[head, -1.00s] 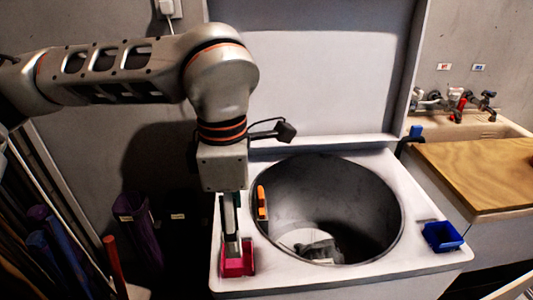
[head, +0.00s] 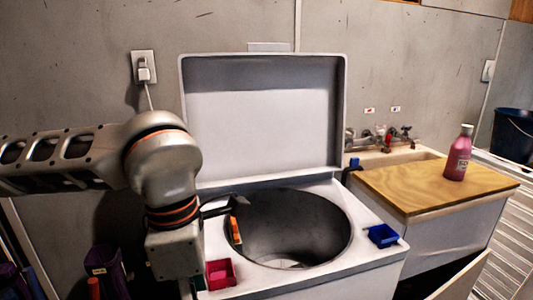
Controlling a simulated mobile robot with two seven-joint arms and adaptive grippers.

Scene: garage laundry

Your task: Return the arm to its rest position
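My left arm (head: 162,165) comes in from the left and bends down at the front left of the open top-loading washing machine (head: 300,282). Its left gripper (head: 194,288) points down just left of the small red tray (head: 221,273) on the machine's top. The fingers are mostly hidden behind the gripper body and cut off by the lower edge, so their opening cannot be told. My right gripper is not in view.
The machine's lid (head: 265,118) stands open behind the drum (head: 300,232). An orange object (head: 235,230) is at the drum's left rim. A blue tray (head: 383,236) sits at the right corner. A pink bottle (head: 458,153) stands on a wooden board (head: 410,187) beside the sink.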

